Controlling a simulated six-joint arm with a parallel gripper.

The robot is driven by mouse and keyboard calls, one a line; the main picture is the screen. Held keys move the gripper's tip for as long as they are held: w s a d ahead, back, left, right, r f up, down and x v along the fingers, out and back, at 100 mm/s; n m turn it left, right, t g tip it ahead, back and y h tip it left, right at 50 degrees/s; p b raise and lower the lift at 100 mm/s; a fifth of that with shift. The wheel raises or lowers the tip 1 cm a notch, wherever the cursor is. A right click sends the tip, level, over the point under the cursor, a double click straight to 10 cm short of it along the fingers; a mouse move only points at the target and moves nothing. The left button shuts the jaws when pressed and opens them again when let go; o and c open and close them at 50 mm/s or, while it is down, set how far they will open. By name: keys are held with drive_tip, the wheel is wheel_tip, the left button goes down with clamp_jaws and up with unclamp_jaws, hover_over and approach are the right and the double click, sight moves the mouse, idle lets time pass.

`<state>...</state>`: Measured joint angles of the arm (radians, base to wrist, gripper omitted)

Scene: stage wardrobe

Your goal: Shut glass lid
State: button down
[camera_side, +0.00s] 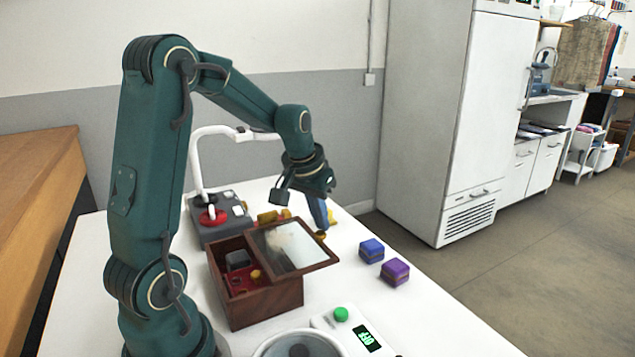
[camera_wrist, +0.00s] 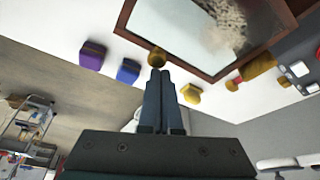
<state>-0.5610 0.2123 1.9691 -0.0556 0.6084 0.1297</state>
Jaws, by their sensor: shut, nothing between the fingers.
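A dark wooden box (camera_side: 262,310) stands on the white table in the side view. Its wood-framed glass lid (camera_side: 290,246) lies roughly flat and is shifted to the right, overhanging the box. The left part of the box is uncovered and shows a red inside with a grey item and small yellow pieces. The lid also fills the top of the wrist view (camera_wrist: 190,30). A round brass-coloured knob (camera_wrist: 157,56) sits at the lid's outer edge. My gripper (camera_side: 322,227) is shut and empty, pointing down, its fingertips (camera_wrist: 158,72) right by the knob. I cannot tell whether they touch it.
A blue block (camera_side: 371,250) and a purple block (camera_side: 395,271) stand right of the lid. A scale (camera_side: 350,333) with a green item (camera_side: 341,314) and a bowl (camera_side: 298,338) are in front. A grey device (camera_side: 222,222) and yellow pieces (camera_side: 268,216) lie behind the box.

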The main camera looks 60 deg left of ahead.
sight(292, 247)
drive_tip(key=s, duration=0.7)
drive_tip(key=shift+s, duration=0.35)
drive_tip(key=shift+w, duration=0.1)
